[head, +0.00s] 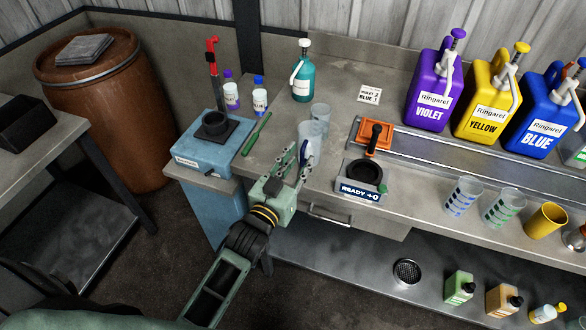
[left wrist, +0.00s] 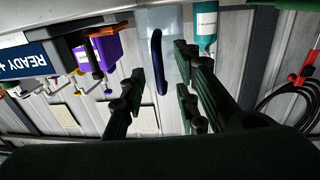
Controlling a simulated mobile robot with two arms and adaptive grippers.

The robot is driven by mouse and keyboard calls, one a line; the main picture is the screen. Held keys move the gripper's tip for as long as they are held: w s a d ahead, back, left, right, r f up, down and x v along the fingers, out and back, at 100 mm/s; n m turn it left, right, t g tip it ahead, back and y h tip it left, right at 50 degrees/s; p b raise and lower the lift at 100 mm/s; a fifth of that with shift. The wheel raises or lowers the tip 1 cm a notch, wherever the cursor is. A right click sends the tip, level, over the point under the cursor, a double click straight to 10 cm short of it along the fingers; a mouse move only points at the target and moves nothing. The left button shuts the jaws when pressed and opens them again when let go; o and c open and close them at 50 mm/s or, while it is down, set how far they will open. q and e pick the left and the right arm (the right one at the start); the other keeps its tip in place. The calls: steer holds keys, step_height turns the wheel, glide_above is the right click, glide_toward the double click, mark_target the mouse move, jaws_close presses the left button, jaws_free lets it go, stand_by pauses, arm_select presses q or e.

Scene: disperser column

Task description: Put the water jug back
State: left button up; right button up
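The water jug (head: 313,130) is a clear, pale vessel with a dark blue handle. It stands upright on the counter between the blue station and the scale. My left gripper (head: 297,160) is right in front of it, fingers pointing at it. In the left wrist view, which is upside down, the jug (left wrist: 172,22) shows with its handle (left wrist: 157,62) between the spread fingers of my left gripper (left wrist: 160,75). The fingers are open; I cannot tell whether either touches the handle. My right gripper is not in view.
A green stick (head: 257,133) and the blue station (head: 207,143) with a red tap (head: 212,62) are left. The scale (head: 362,178) is close on the right. A teal pump bottle (head: 302,77) stands behind.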

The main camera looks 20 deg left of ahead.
arm_select(q)
steer(key=shift+s+a+b, duration=0.8)
steer(key=shift+s+b, duration=0.45)
steer(key=shift+s, duration=4.7)
steer(key=s+f+g, duration=0.3)
steer(key=f, duration=0.9)
steer(key=s+f+g+y, duration=0.1)
steer(key=s+f+g, duration=0.2)
steer(key=f, duration=0.9)
steer(key=s+f+g, duration=0.3)
steer(key=s+f, duration=0.1)
steer(key=f, duration=0.9)
steer(key=s+a+f+g, duration=0.3)
steer(key=s+f, duration=0.6)
steer(key=s, duration=0.4)
steer(key=s+a+f+g+y, duration=0.1)
steer(key=s+a+f+g, duration=0.2)
steer(key=s+f, duration=0.6)
steer(key=s+g, duration=0.1)
steer(key=s, duration=0.3)
steer(key=shift+s+m+g+y, duration=0.15)
steer(key=shift+m+g+y, duration=0.15)
steer(key=shift+m+g, duration=0.1)
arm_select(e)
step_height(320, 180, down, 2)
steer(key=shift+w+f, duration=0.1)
arm_select(q)
steer(key=shift+f, duration=0.1)
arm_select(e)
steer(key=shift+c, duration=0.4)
